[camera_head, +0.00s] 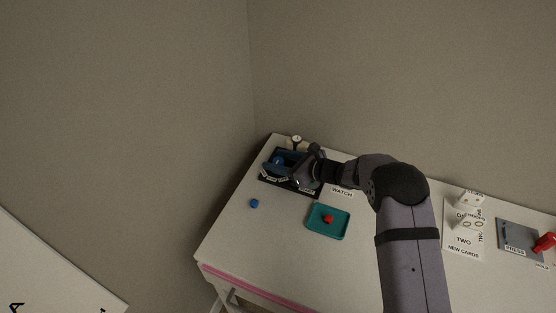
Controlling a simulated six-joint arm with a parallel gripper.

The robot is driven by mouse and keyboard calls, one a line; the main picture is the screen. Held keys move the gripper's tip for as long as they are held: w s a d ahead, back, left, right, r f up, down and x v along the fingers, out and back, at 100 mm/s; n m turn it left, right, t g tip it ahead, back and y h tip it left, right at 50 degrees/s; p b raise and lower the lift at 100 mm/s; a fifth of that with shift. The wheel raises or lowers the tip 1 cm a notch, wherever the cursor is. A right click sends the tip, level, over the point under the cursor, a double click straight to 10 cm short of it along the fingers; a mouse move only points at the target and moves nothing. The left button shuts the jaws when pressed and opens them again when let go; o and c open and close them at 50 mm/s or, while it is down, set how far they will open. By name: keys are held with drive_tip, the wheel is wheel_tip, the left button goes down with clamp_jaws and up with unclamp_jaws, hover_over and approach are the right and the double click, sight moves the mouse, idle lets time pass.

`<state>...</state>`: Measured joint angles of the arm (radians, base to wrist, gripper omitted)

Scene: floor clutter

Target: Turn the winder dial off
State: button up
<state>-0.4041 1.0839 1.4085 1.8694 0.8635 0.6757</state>
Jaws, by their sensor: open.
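The winder (283,184) is a dark unit with a black base at the back left of the table, bearing small white labels too small to read. A blue part (278,160) shows on its left side. I cannot make out the dial or its setting; my gripper covers the right part of the unit. A watch with a pale round face (296,140) stands just behind it. My gripper (303,166) is open over the winder's right side, reaching in from the right. I cannot tell whether it touches anything.
A teal tray (314,229) holding a red piece (328,219) lies in front. A small blue piece (254,203) lies at left. A "WATCH" label (342,191), a card sheet (459,249) and a grey press plate (512,236) are to the right. Walls stand close behind and left.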

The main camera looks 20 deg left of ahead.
drive_tip(key=c, duration=1.1)
drive_tip(key=shift+o, duration=0.2)
drive_tip(key=shift+n+b, duration=0.3)
drive_tip(key=shift+b, duration=0.05)
drive_tip(key=n+g+b, duration=0.2)
drive_tip(key=g, duration=0.1)
drive_tip(key=shift+f+y+b, duration=0.1)
drive_tip(key=shift+y+b, duration=0.2)
drive_tip(key=shift+n+g+b, duration=0.7)
drive_tip(key=shift+g+b, duration=0.1)
drive_tip(key=shift+b, duration=0.1)
drive_tip(key=shift+r, duration=0.2)
drive_tip(key=o, duration=1.1)
drive_tip(key=shift+s, duration=0.1)
drive_tip(key=shift+c, duration=0.2)
